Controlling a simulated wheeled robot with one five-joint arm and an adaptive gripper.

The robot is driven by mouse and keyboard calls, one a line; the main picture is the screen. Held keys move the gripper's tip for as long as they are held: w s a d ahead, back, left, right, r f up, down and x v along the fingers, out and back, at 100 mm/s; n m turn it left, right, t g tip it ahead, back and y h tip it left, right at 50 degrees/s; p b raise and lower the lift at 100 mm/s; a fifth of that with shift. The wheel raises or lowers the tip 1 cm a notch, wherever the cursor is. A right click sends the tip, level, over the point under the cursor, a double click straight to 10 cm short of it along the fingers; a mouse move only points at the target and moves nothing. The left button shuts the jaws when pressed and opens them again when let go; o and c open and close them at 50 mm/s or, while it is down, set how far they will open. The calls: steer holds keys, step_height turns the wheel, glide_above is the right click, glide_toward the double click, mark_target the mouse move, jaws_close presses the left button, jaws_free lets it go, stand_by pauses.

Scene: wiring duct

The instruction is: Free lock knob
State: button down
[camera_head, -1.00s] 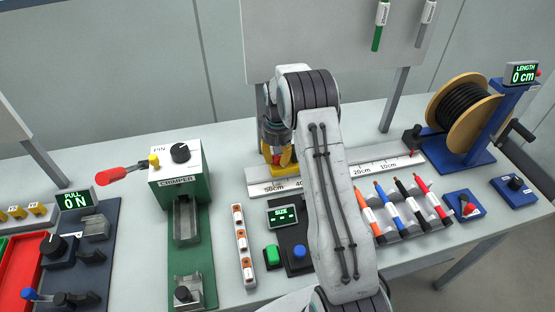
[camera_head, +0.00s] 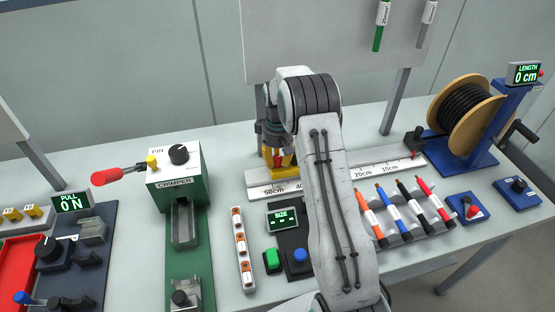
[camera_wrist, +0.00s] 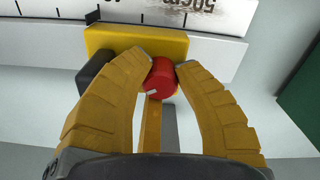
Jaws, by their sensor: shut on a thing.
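A red knob (camera_wrist: 162,78) sits at the near side of a yellow stop block (camera_wrist: 115,42) on the white ruler rail (camera_wrist: 60,18). In the wrist view, my gripper (camera_wrist: 166,68) has its two yellow fingers closed on the knob, one on each side. In the head view, my gripper (camera_head: 274,152) points down at the 50 cm end of the ruler (camera_head: 270,190). My arm covers part of the ruler.
A green crimper (camera_head: 190,190) stands left of the ruler. A cable spool (camera_head: 465,115) stands at the right. A dark block (camera_wrist: 95,72) sits beside the stop.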

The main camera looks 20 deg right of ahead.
mark_target(277, 158)
steer(key=shift+s+f, duration=0.1)
steer(key=shift+s, duration=0.05)
steer(key=c, duration=0.9)
jaws_free()
step_height(277, 158, up, 12)
